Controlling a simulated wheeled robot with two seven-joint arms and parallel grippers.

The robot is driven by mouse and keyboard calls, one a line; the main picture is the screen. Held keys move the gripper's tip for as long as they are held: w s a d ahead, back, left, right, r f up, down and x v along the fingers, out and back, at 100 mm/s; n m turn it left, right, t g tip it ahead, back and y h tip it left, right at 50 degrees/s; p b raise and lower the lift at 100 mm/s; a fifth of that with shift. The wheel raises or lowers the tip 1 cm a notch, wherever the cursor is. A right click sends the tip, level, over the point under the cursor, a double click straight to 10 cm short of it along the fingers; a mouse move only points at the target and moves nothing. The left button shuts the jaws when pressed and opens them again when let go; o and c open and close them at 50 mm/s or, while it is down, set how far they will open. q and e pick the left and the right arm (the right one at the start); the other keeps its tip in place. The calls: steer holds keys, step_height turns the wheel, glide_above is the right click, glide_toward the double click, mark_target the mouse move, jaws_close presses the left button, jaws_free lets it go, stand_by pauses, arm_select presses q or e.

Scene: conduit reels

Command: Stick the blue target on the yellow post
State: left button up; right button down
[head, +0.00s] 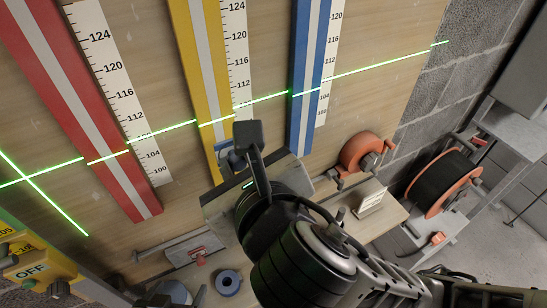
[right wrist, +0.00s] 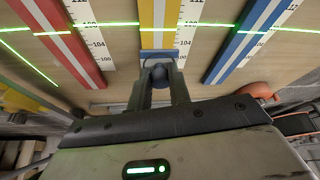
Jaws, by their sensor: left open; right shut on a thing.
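The yellow post (head: 204,80), with a pale centre stripe, runs down the wooden panel between the red and blue posts. It also shows in the right wrist view (right wrist: 146,16). My right gripper (right wrist: 162,82) is shut on the blue target (right wrist: 161,54) by its dark blue knob (right wrist: 160,73). The target is in front of the yellow post's lower part, below the green line; I cannot tell if it touches. In the head view my right gripper (head: 247,150) hides most of the target (head: 226,155). My left gripper is not in view.
The red post (head: 62,90) and blue post (head: 307,70) flank it, with white scales (head: 237,55) alongside. A green laser line (head: 270,98) crosses them. A yellow device marked OFF (head: 35,268) stands lower left. An orange reel (head: 362,152) and a black-and-orange reel (head: 445,183) stand right.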

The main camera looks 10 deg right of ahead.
mark_target(230, 143)
steer(key=shift+w, duration=0.35)
steer(key=shift+w+a, duration=0.25)
steer(key=shift+w, duration=0.6)
steer(key=shift+w+a, duration=0.2)
steer(key=shift+w, duration=0.6)
steer(key=shift+w+a, duration=0.25)
steer(key=shift+w, duration=0.6)
steer(key=shift+w+a, duration=0.2)
steer(key=shift+w, duration=0.3)
stand_by(0.6)
steer(key=c, duration=0.7)
jaws_free()
steer(key=shift+c, duration=0.2)
